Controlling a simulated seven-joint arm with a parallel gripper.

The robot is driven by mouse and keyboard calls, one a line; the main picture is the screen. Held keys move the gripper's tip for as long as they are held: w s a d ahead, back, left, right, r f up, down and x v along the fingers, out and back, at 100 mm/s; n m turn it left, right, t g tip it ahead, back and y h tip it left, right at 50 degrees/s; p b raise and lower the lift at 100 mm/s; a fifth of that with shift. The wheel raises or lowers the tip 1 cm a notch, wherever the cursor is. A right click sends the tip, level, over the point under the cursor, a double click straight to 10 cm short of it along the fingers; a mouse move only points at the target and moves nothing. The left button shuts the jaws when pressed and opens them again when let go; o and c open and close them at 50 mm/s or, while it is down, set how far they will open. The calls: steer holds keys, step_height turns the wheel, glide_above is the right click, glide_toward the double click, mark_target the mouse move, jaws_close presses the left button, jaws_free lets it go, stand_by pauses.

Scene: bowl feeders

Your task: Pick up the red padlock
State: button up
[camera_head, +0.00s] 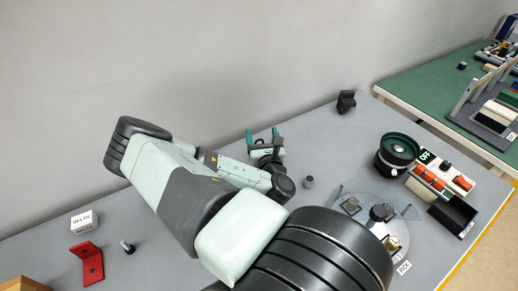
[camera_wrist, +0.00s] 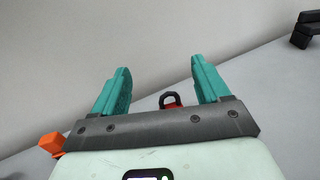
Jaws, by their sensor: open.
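The red padlock (camera_wrist: 173,106) shows in the wrist view between my fingers, low in the gap. Its dark shackle stands up and a little red body shows below; the rest is hidden behind the grey bar of my gripper (camera_wrist: 160,70). The fingers are teal, spread apart, with nothing between their tips. In the head view my gripper (camera_head: 262,135) is over the back part of the grey table, pointing toward the wall. I cannot make out the padlock in the head view; my arm may hide it.
An orange-red piece (camera_wrist: 51,144) shows left of my gripper. A black bracket (camera_head: 346,102) stands at the back edge, and a small dark cylinder (camera_head: 308,182) to the right. The bowl feeder (camera_head: 397,153) is further right. A red bracket (camera_head: 87,262) and white box (camera_head: 84,222) are at left.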

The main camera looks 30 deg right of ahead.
mark_target(258, 140)
step_height(258, 140, down, 7)
steer(key=shift+s+f, duration=0.1)
steer(key=shift+w+d+f, duration=0.2)
steer(key=shift+w+f, duration=0.25)
steer(key=shift+w, duration=0.3)
steer(key=shift+x, duration=3)
steer(key=shift+c, duration=0.2)
steer(key=shift+a, duration=0.1)
steer(key=c, duration=1.1)
